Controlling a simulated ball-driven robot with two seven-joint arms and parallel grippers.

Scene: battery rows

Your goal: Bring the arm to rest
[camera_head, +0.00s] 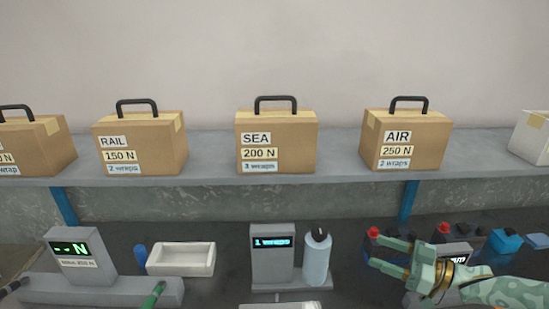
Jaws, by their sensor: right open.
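My right gripper (378,251) comes in from the right at the lower right, pale green with a brass-coloured ring at its wrist. Its two fingers point left and stand apart, with nothing between them. My left gripper does not show.
Cardboard boxes marked RAIL (140,146), SEA (276,142) and AIR (405,140) stand on a grey shelf (215,172). Below are a force gauge (75,258), a white tray (181,259), a wrap display unit (270,252) and a pale cylinder (316,260).

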